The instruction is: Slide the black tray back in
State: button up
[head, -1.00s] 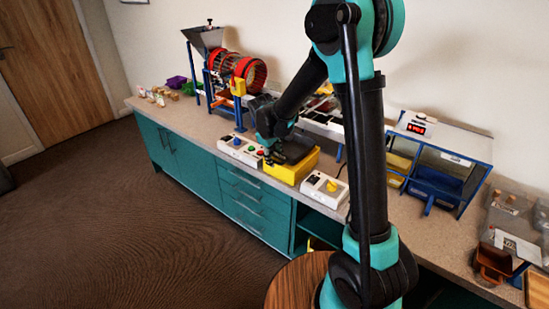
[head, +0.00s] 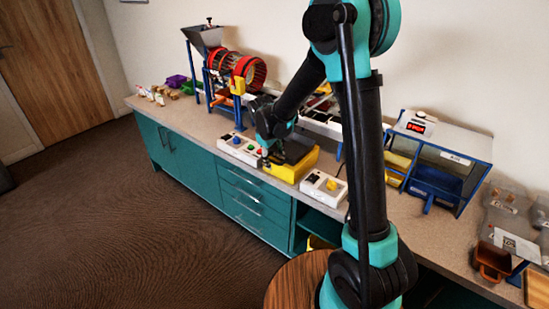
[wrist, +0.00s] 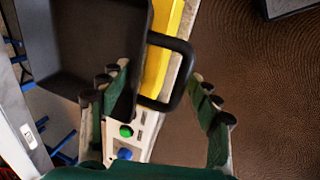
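The black tray (wrist: 88,45) fills the upper left of the wrist view. Its loop handle (wrist: 184,75) sticks out to the right, over the yellow housing (wrist: 160,50) and past the counter edge. My gripper (wrist: 158,98) is open, with one finger set left of the handle loop and the other right of it. No grip on the handle shows. In the head view, my gripper (head: 268,151) is at the left end of the yellow housing (head: 296,170), and the dark tray (head: 297,150) shows on top, partly hidden by my arm.
A white button box (head: 240,148) stands left of the housing and a white box with a yellow knob (head: 324,187) stands right of it. The red drum machine (head: 240,72) is behind left. Blue-framed bins (head: 436,160) stand at right. The floor before the counter is clear.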

jog(key=shift+r, duration=0.1)
jog(key=v, duration=1.1)
jog(key=s+d+f+m+y, duration=0.1)
jog(key=s+d+f+m, duration=0.3)
jog(key=s+d, duration=0.6)
jog(key=s+d+f+m+t+y, duration=0.1)
jog(key=s+d+f+m, duration=0.4)
jog(key=s+d, duration=0.5)
jog(key=s+m, duration=0.1)
jog(key=s, duration=0.2)
jog(key=shift+d+t, duration=0.3)
jog(key=shift+d, duration=0.05)
